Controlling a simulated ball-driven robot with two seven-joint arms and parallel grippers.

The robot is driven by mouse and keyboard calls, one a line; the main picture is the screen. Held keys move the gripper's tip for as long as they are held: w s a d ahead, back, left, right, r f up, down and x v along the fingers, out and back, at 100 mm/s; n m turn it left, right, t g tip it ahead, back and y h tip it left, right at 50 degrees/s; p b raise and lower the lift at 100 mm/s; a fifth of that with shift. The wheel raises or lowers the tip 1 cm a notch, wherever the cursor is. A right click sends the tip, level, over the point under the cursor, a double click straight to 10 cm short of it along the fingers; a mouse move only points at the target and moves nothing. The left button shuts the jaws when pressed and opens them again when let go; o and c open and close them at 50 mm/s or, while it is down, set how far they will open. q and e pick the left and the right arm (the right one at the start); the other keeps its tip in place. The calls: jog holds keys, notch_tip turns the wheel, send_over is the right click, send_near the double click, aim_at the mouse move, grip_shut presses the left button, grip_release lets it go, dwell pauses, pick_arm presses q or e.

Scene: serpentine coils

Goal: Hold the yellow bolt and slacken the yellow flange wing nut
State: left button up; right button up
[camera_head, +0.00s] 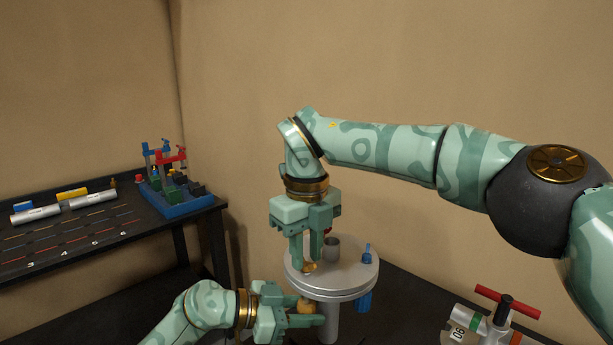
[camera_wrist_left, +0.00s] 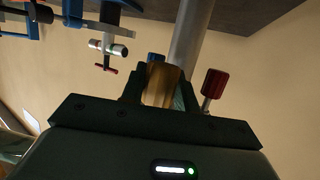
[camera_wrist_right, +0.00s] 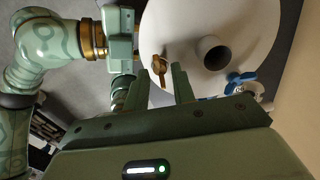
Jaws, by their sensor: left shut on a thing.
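The yellow flange wing nut (camera_head: 309,267) sits on top of the round grey flange (camera_head: 352,280), near its left side. It also shows in the right wrist view (camera_wrist_right: 159,66). My right gripper (camera_head: 305,264) points down over it, open, with its fingertips (camera_wrist_right: 160,74) on either side of the nut; whether they touch it I cannot tell. The yellow bolt (camera_wrist_left: 162,85) hangs under the flange, and its head shows in the head view (camera_head: 304,306). My left gripper (camera_head: 308,311) is shut on the bolt from below.
A blue wing nut (camera_head: 368,254) stands on the flange, with a blue bolt (camera_head: 364,300) below. A red bolt (camera_wrist_left: 213,84) hangs beside my left gripper. A short pipe (camera_head: 332,246) rises mid-flange. A dark table (camera_head: 90,245) stands left; a red-handled valve (camera_head: 507,302) is at lower right.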

aim_at(306, 256)
jog(key=shift+r, duration=2.35)
pick_arm(q)
jog(key=o, duration=1)
jog(key=shift+c, duration=0.2)
jog(key=shift+a+r+p, duration=0.15)
jog(key=shift+a+p, duration=0.1)
jog(key=shift+p, duration=0.05)
pick_arm(e)
jog(key=shift+r, duration=0.3)
pick_arm(q)
jog(key=p+v, duration=0.5)
jog(key=v, duration=0.3)
jog(key=shift+s+a, duration=0.2)
jog(key=shift+a, duration=0.05)
pick_arm(e)
notch_tip(306, 256, up, 7)
jog(key=s, duration=0.1)
pick_arm(q)
jog(key=shift+w, duration=0.1)
pick_arm(e)
jog(key=shift+f, duration=0.1)
